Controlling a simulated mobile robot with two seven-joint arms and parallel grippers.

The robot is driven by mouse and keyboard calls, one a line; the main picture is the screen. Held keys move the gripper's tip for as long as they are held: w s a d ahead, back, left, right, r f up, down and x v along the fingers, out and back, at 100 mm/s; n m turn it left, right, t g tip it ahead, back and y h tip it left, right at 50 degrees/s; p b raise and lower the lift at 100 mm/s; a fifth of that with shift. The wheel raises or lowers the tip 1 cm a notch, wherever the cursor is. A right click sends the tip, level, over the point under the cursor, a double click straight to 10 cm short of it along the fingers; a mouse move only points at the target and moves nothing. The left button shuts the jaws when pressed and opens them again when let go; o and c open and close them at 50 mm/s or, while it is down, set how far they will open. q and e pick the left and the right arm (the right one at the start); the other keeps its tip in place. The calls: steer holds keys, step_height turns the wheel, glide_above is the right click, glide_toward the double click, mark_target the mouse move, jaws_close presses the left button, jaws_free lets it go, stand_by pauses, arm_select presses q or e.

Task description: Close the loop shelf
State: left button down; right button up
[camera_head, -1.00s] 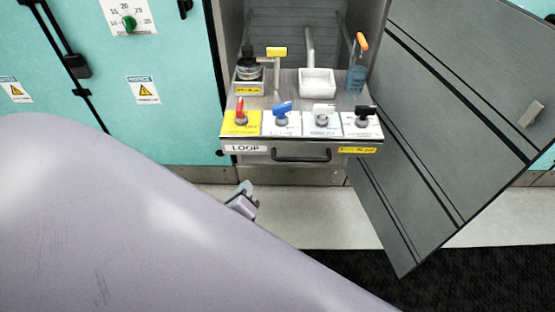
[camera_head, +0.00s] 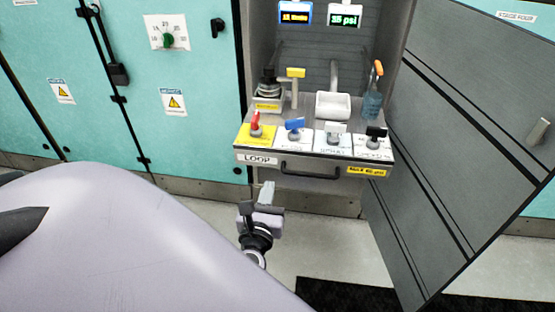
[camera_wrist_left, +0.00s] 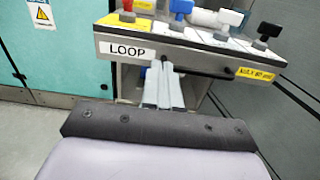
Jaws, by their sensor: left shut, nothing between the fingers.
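The loop shelf (camera_head: 215,152) is pulled out of its cabinet, with a "LOOP" label (camera_head: 258,159) at the left of its front edge and a dark bar handle (camera_head: 310,171) at the middle. In the left wrist view the shelf front (camera_wrist_left: 190,62) lies just ahead, with the handle (camera_wrist_left: 205,68) partly behind my fingers. My left gripper (camera_head: 267,192) is shut and empty, below and a little left of the handle in the head view. In the left wrist view its fingertips (camera_wrist_left: 162,66) point at the shelf front beside the label. Whether they touch is unclear. My right gripper is out of view.
A grey cabinet door (camera_head: 455,140) stands open at the right. Teal cabinets (camera_head: 90,100) line the left. The floor in front is clear.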

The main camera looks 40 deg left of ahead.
mark_target(278, 150)
arm_select(q)
steer(key=b+x, duration=0.1)
steer(key=x, duration=1.1)
steer(key=shift+a, duration=0.1)
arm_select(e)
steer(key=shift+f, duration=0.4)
arm_select(q)
steer(key=shift+w, duration=0.1)
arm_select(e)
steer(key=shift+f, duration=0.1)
